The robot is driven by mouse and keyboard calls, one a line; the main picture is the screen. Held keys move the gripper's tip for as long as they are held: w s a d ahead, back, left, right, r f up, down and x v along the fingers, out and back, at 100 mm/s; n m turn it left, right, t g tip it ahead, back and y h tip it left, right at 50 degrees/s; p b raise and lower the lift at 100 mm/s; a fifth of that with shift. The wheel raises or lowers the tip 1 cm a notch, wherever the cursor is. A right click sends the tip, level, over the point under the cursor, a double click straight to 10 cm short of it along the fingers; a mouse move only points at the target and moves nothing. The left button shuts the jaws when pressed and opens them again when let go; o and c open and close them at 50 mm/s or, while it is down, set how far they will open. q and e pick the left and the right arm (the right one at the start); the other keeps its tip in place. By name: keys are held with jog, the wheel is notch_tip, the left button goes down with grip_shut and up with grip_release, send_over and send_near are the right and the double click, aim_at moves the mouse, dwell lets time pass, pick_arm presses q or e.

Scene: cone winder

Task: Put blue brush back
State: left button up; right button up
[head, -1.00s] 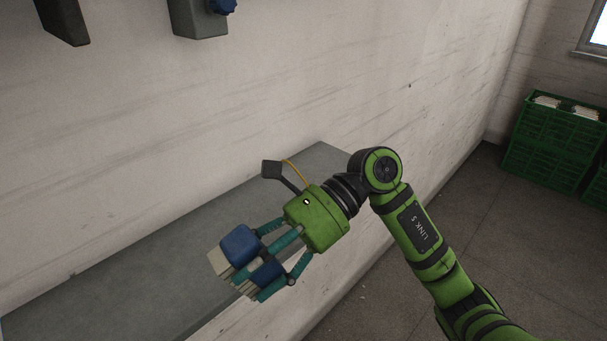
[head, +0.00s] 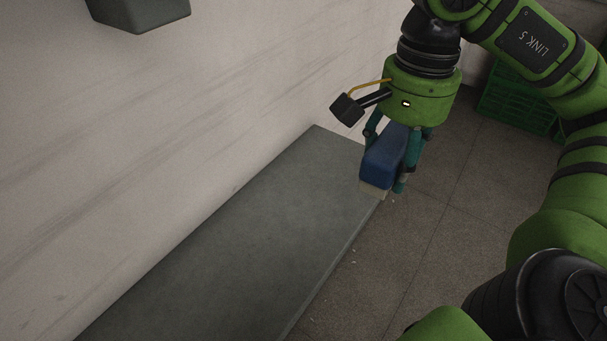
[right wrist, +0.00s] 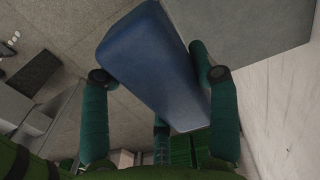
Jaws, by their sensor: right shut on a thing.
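The blue brush (head: 385,157) has a blue back and a pale bristle side facing down. My right gripper (head: 388,168) is shut on it and points downward, near the far right end of the grey shelf (head: 235,235). In the right wrist view the brush (right wrist: 150,58) lies between the teal fingers (right wrist: 160,85), its blue back filling the middle. The brush appears held up, clear of the shelf. Part of it is hidden by the fingers. My left gripper is not in view.
The shelf runs along the pale wall (head: 200,110) and its visible top is bare. A dark grey wall-mounted piece (head: 140,10) hangs at the top left. A green crate (head: 515,112) stands on the floor behind my arm. Open floor (head: 400,270) lies right of the shelf.

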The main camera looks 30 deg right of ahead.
jog(key=shift+d+r, duration=0.15)
jog(key=shift+d, duration=0.25)
jog(key=shift+w+d, duration=0.1)
jog(key=shift+w, duration=0.1)
notch_tip(320, 180, down, 3)
jog(key=w+a+b, duration=0.3)
send_over(318, 198)
notch_tip(318, 198, down, 4)
jog(key=shift+r+m, duration=0.1)
jog(key=shift+m, duration=0.2)
notch_tip(318, 198, down, 3)
jog(key=shift+f, duration=0.55)
jog(key=shift+f, duration=0.15)
jog(key=o, duration=1)
